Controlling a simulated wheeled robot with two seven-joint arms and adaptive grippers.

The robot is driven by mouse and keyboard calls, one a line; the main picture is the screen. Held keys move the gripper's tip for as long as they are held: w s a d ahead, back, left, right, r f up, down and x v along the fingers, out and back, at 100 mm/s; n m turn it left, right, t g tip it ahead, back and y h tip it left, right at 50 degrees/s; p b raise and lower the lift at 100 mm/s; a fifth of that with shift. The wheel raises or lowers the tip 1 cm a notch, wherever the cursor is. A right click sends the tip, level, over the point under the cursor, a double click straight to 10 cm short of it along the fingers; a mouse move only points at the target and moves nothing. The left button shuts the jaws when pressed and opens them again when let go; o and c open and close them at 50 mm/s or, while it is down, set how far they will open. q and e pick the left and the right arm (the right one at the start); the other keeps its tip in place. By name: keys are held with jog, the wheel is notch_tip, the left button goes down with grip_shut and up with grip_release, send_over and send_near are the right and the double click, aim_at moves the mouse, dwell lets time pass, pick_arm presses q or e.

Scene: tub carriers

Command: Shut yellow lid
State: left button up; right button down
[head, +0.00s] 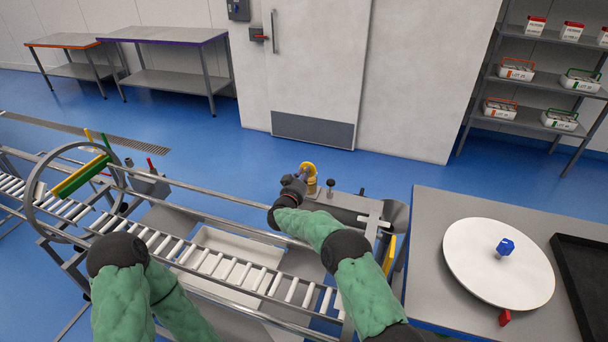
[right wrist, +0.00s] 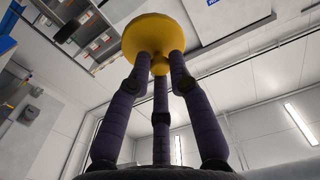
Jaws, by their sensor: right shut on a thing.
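The yellow lid (head: 309,168) is at the far edge of the conveyor frame in the head view, where it looks like a small curved yellow piece above a short post. In the right wrist view the yellow lid (right wrist: 152,34) is a round disc with a small knob below it. My right gripper (head: 302,178) is at the lid. Its dark fingers (right wrist: 159,62) are closed around the knob, and the disc sits beyond the fingertips. The hand partly hides the lid's mount in the head view. My left gripper is out of view; only the left arm shows.
A roller conveyor (head: 212,263) with rails and a hoop (head: 37,190) runs along the left. A grey table (head: 430,225) at right carries a white disc (head: 478,265) with a blue knob and a black tray (head: 585,258). Shelves (head: 535,87) stand far back. Blue floor lies beyond.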

aim_at(306, 166)
jog(key=shift+w+d+r+g+y+p, duration=0.1)
jog(key=shift+w+r+g+y+p, duration=0.4)
jog(key=shift+p, duration=1.2)
jog(key=shift+w+d+r+g+y+p, duration=0.15)
jog(key=shift+g+p, duration=0.75)
jog(key=shift+p, duration=0.85)
jog(key=shift+w+d+r+g+y+p, duration=0.25)
jog(key=shift+g+p, duration=0.45)
jog(key=shift+p, duration=1)
jog(key=shift+w+f+g+p, duration=0.2)
jog(key=shift+w+g+p, duration=0.25)
jog(key=shift+p, duration=0.4)
jog(key=shift+d+g+y+p, duration=0.1)
jog(key=shift+g+y+p, duration=0.2)
jog(key=shift+g, duration=0.15)
jog(key=shift+w+f+g, duration=0.1)
jog(key=shift+w+g, duration=0.05)
jog(key=shift+g, duration=0.15)
jog(key=c, duration=1.1)
grip_release()
jog(key=shift+c, duration=0.2)
